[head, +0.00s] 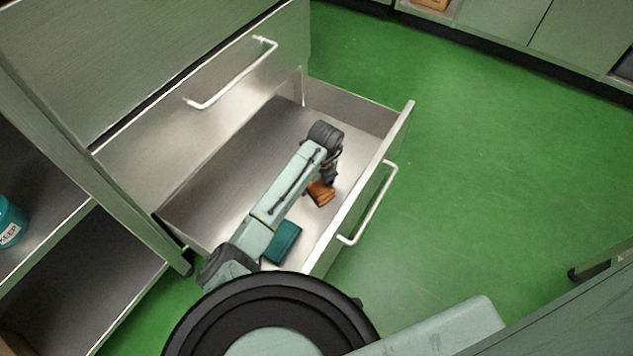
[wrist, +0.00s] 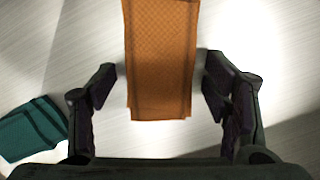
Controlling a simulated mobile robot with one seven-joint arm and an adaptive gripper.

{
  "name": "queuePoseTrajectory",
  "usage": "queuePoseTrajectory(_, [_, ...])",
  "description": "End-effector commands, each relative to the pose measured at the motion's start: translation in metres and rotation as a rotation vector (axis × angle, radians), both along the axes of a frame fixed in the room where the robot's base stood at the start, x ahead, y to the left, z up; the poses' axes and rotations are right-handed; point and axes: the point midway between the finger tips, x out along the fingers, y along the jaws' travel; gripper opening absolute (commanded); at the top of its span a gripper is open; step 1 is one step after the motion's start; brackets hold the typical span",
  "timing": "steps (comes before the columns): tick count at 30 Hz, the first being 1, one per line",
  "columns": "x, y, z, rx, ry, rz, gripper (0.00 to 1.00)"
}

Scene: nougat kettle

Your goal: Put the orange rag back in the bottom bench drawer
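The orange rag (head: 321,194) is inside the pulled-out bottom bench drawer (head: 225,170), near its front panel. It appears to lie on the drawer floor. In the wrist view the rag (wrist: 160,60) runs between the fingers of my gripper (wrist: 161,88), with a narrow gap on each side. My gripper (head: 329,180) is open and reaches down into the drawer, just above the rag. The rag's far end is cut off at the top of the wrist view.
A folded teal cloth (head: 282,242) lies in the drawer, left of the gripper in the wrist view (wrist: 32,129). Open shelves with a teal container (head: 10,222) stand at left. Green floor (head: 500,180) is clear at right.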

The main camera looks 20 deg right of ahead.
Motion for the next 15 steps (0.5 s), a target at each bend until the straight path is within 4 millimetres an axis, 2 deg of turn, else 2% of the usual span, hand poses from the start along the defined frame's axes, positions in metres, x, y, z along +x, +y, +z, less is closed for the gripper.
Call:
queuePoseTrajectory(10, [0.000,0.000,0.001,0.000,-0.001,0.000,0.74])
queuePoseTrajectory(15, [-0.001,-0.001,0.020,0.000,-0.002,-0.001,0.74])
